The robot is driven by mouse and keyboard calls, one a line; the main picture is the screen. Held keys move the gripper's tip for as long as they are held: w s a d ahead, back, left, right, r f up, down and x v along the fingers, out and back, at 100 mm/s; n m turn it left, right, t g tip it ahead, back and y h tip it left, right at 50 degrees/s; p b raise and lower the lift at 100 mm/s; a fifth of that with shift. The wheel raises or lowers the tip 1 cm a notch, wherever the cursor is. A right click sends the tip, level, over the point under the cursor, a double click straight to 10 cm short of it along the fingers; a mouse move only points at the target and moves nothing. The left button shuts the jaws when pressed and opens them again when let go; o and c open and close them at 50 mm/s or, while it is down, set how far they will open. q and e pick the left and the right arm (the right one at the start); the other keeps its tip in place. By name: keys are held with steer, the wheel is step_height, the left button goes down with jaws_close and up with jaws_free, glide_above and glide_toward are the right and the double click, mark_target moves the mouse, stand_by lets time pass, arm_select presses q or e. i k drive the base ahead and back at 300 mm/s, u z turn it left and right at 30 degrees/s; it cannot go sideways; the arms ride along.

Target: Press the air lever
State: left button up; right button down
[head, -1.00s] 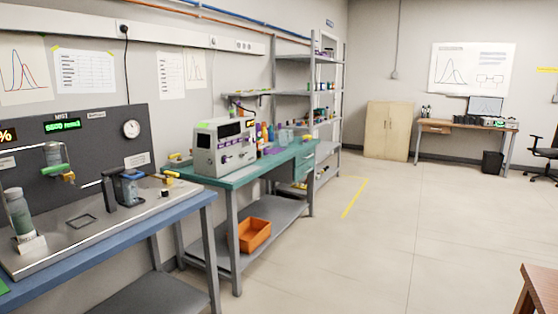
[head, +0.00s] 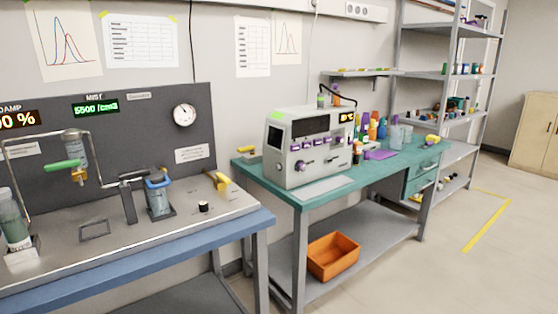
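Several lever-like parts show on the blue bench with the dark panel; their labels are too small to read, so I cannot tell which one is the air lever. A yellow lever (head: 222,181) stands at the right end of the metal bench top. A green handle (head: 62,165) with a yellow part below it sits by a clear vessel (head: 74,145) on the left. A black upright stand (head: 128,200) is beside a blue-rimmed container (head: 158,196). Neither of my grippers is in view.
The blue bench (head: 150,263) fills the lower left. A teal table (head: 330,190) with a grey instrument (head: 300,146) stands to its right, an orange bin (head: 333,256) on its lower shelf. Shelving (head: 440,76) is beyond. The floor (head: 480,275) at right is clear.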

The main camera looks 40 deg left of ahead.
mark_target(221, 177)
steer(key=u, duration=0.55)
steer(key=i, duration=1.45)
steer(key=u, duration=1.55)
steer(key=i, duration=0.35)
steer(key=u, duration=0.3)
